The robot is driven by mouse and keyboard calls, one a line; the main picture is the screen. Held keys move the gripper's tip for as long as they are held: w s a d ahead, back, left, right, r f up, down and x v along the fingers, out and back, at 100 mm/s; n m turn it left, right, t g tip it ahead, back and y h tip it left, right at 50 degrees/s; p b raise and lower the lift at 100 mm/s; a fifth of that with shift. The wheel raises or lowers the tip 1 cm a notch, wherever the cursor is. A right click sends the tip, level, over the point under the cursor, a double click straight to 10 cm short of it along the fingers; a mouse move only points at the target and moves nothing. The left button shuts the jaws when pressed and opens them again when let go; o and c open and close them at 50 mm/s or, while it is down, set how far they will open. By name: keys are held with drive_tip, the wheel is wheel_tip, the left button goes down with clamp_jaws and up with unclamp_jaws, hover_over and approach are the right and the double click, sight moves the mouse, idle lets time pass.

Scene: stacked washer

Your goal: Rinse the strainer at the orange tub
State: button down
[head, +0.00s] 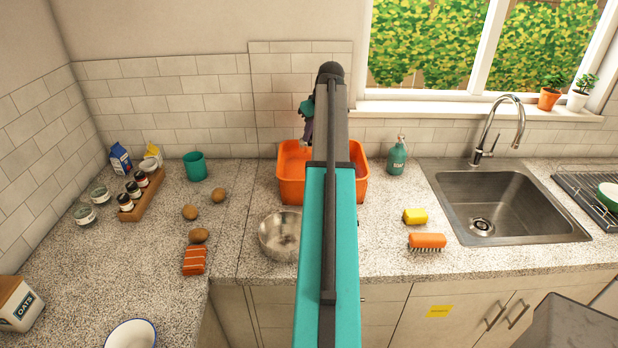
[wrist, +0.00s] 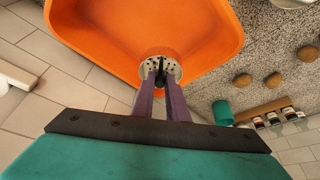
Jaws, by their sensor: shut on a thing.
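The orange tub (head: 291,182) stands on the counter against the tiled wall, partly hidden behind my arm. It fills the top of the wrist view (wrist: 110,35). My gripper (wrist: 161,88) has its purple fingers shut on the dark knob of the strainer (wrist: 147,68), a small grey metal disc with holes. In the wrist view the strainer overlaps the tub's near wall; its exact height over the tub is unclear. In the head view my gripper (head: 306,136) shows above the back of the tub, and the strainer is hidden.
A steel bowl (head: 279,236) stands in front of the tub. Potatoes (head: 218,195) and a teal cup (head: 195,167) are left. The window sill is behind.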

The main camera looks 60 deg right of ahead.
drive_tip(key=shift+r, duration=0.15)
idle(0.3)
drive_tip(key=shift+r+p, duration=0.95)
drive_tip(key=shift+r, duration=0.95)
drive_tip(key=shift+f, duration=0.1)
